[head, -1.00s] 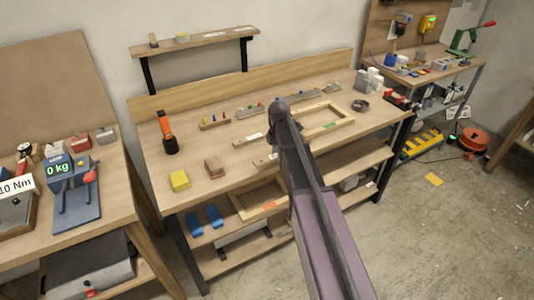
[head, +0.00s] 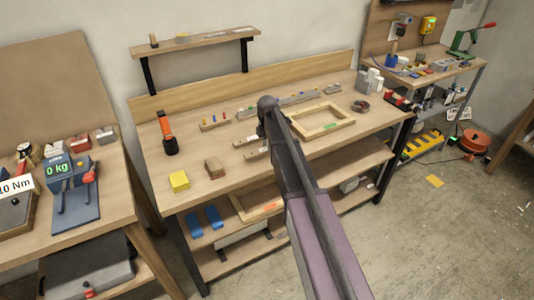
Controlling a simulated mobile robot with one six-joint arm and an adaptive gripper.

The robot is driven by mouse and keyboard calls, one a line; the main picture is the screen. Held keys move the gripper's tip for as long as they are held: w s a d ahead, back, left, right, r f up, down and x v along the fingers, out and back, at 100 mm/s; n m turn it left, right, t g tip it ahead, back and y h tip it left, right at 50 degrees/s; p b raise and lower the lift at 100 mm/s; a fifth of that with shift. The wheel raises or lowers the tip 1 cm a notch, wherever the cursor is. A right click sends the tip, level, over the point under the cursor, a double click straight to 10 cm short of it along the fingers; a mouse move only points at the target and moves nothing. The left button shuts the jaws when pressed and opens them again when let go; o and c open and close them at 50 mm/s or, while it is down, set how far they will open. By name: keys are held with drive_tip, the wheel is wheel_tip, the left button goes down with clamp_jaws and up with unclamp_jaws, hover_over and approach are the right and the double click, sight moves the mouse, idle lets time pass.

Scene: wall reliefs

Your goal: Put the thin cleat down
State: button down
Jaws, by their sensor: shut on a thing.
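My gripper (head: 273,145) is low over the middle of the workbench, largely covered by my own dark arm, so its fingertips are not clearly seen. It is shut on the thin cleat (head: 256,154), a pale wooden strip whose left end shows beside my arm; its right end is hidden. The cleat is close to the bench top (head: 222,185); I cannot tell whether it touches. Another pale strip with a white label (head: 245,142) lies just behind it.
A wooden frame (head: 345,123) lies to the right and a brown block (head: 214,168) to the left. Strips with coloured parts (head: 214,123) lie behind.

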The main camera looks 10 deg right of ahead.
sight(267, 157)
drive_tip(key=shift+s+f+b, duration=0.1)
drive_tip(key=shift+f+b, duration=1.35)
drive_tip(key=shift+f, duration=0.3)
drive_tip(key=shift+f, duration=0.15)
drive_tip(key=shift+c, duration=1.7)
unclamp_jaws()
drive_tip(key=shift+r, duration=0.2)
wheel_tip(267, 157, up, 12)
drive_tip(key=p, duration=1.2)
drive_tip(key=shift+s, duration=0.15)
